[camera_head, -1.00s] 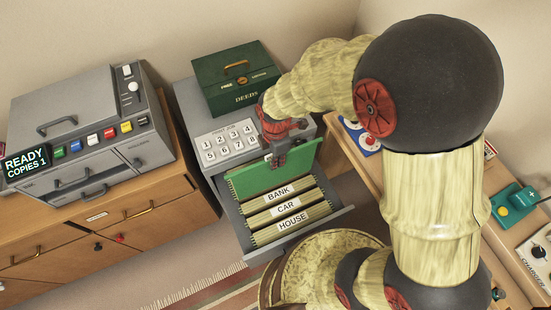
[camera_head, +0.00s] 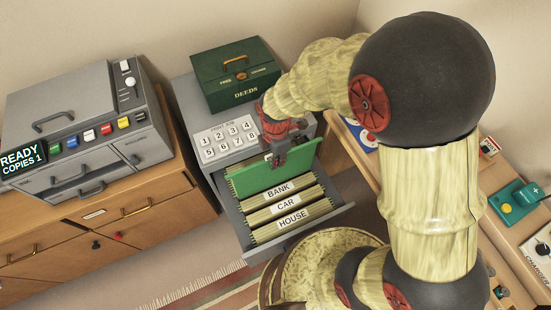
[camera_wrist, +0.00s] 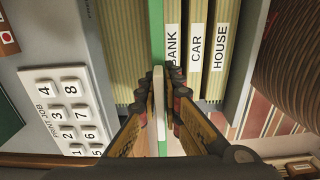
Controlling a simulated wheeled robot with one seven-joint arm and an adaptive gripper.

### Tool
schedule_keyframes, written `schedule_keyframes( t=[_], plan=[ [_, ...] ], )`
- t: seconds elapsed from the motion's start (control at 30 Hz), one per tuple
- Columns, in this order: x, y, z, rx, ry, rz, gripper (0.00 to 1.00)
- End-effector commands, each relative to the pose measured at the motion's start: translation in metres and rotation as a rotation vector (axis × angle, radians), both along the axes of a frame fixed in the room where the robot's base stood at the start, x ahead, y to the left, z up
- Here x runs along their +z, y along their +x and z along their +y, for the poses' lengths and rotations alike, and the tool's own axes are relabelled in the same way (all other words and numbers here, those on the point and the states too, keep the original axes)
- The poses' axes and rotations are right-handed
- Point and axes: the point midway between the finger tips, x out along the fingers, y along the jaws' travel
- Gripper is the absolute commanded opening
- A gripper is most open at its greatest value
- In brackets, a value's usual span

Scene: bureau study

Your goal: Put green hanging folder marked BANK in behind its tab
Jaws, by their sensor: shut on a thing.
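The green hanging folder (camera_head: 268,174) stands upright in the open drawer, just behind the tab marked BANK (camera_head: 277,191). My gripper (camera_head: 277,157) is shut on the folder's top edge; the wrist view shows both fingers (camera_wrist: 160,98) closed on a pale strip at that edge. In the wrist view the green folder (camera_wrist: 157,30) lies right beside the BANK tab (camera_wrist: 172,45). The folder's lower part is hidden inside the drawer. Any lettering on the folder does not show.
Tabs marked CAR (camera_head: 286,204) and HOUSE (camera_head: 293,219) stand in front in the drawer (camera_head: 340,212). The cabinet top holds a number keypad (camera_head: 229,139) and a green DEEDS box (camera_head: 236,75). A copier (camera_head: 85,135) stands left, a desk (camera_head: 355,165) right.

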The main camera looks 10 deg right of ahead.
Motion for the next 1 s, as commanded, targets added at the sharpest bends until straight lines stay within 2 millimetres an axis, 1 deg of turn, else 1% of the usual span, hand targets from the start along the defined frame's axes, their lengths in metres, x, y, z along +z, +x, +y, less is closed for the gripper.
schedule_keyframes(
  t=[0.47, 1.0],
  plan=[
    [-0.001, 0.000, 0.000, 0.000, 0.000, 0.000, 0.00],
    [-0.033, 0.000, 0.000, 0.000, 0.000, 0.000, 0.00]
  ],
)
